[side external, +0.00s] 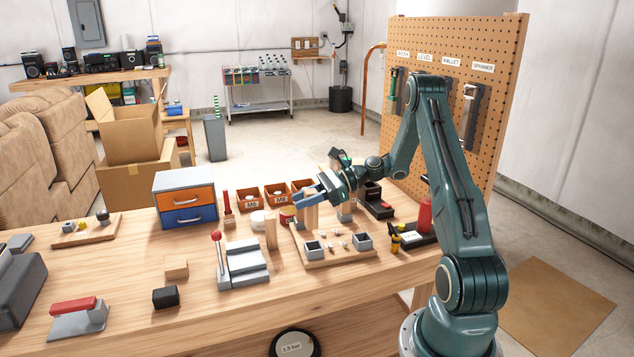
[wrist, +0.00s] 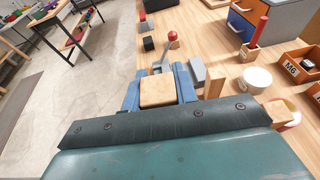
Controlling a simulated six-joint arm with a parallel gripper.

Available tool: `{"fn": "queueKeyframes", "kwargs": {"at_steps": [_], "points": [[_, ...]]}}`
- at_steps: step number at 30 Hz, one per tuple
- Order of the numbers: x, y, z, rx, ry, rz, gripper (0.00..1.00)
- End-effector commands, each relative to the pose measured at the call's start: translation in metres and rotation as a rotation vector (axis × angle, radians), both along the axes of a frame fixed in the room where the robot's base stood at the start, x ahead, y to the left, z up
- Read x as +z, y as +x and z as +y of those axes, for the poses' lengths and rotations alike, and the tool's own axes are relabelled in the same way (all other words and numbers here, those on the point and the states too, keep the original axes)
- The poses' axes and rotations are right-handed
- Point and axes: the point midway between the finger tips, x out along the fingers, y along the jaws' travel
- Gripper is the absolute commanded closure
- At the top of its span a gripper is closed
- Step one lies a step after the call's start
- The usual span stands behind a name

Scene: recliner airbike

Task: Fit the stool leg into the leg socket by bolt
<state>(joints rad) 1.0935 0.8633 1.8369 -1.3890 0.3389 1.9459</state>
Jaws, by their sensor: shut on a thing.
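My gripper (side external: 308,196) has blue fingers and is shut on a light wooden stool leg (side external: 312,217), above the back left of a wooden board (side external: 342,257). In the wrist view my gripper (wrist: 158,90) shows the leg's square end (wrist: 157,93) between its fingers. The leg looks upright; its lower end meets the board's back left area, but I cannot tell whether it sits in a socket. Grey square leg sockets show on the board at front left (side external: 314,248) and front right (side external: 362,241). Small pale pieces, possibly bolts (side external: 334,243), lie between them.
Another wooden post (side external: 271,231) stands left of the board, beside a grey fixture with a red-knobbed lever (side external: 216,237). Labelled bins (side external: 276,199) and a drawer unit (side external: 186,198) are behind. A red bottle (side external: 424,214) stands right.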

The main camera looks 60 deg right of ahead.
Motion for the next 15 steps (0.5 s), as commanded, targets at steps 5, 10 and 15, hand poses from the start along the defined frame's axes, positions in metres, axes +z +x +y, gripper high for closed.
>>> {"fn": "queueKeyframes", "kwargs": {"at_steps": [5, 10, 15], "points": [[-0.0064, -0.0034, -0.0069, -0.005, 0.000, -0.002, 0.94], [-0.0062, -0.0033, -0.0068, -0.005, 0.000, -0.002, 0.94], [-0.0063, -0.0033, -0.0065, -0.003, -0.001, -0.002, 0.94]]}}
